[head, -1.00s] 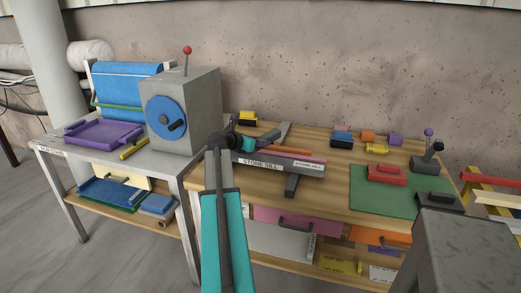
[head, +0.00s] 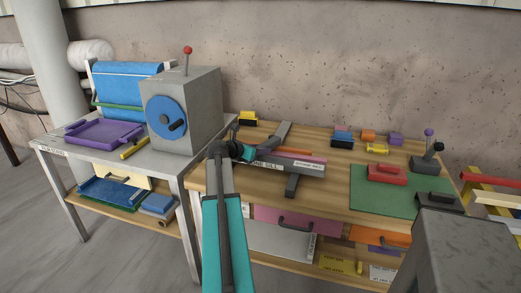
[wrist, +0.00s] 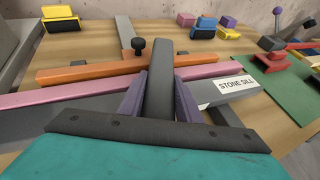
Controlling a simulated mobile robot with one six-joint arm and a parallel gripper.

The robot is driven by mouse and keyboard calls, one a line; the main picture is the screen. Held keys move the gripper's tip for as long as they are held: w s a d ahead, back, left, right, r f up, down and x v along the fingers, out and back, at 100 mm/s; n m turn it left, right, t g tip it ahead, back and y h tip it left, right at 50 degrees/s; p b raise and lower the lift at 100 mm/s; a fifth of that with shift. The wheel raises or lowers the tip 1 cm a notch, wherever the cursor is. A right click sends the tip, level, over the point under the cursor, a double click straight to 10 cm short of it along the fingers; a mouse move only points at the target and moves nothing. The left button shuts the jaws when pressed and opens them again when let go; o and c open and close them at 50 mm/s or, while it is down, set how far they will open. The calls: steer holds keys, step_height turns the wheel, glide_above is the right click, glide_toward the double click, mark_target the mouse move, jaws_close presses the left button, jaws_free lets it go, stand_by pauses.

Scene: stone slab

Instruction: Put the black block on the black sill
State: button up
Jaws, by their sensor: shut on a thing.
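My gripper (wrist: 160,108) is shut on a long dark block (wrist: 159,80), held between its purple fingers. In the head view my gripper (head: 249,152) is at the left part of the dark grey sill (head: 288,168). The sill bears a "STONE SILL" label and also shows in the wrist view (wrist: 225,97). The block points away from me, above or across the pink strip (wrist: 75,94) and toward the orange strip (wrist: 90,73). I cannot tell whether it touches the sill. My gripper hides part of the sill and its label.
A dark bar (head: 281,133) with a black knob (wrist: 138,44) lies behind the strips. A yellow-and-black block (head: 248,118) stands at the back left. A grey box with a blue dial (head: 185,112) stands left. A green mat (head: 385,202) with a red block (head: 387,176) is right.

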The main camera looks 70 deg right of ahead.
steer(key=shift+f, duration=0.35)
steer(key=o, duration=1)
steer(key=shift+r, duration=0.2)
steer(key=shift+r, duration=0.25)
steer(key=shift+w+a+r, duration=0.1)
steer(key=shift+a+r, duration=0.1)
steer(key=shift+a, duration=0.1)
steer(key=v, duration=1.1)
steer(key=shift+b, duration=0.4)
steer(key=shift+a, duration=0.1)
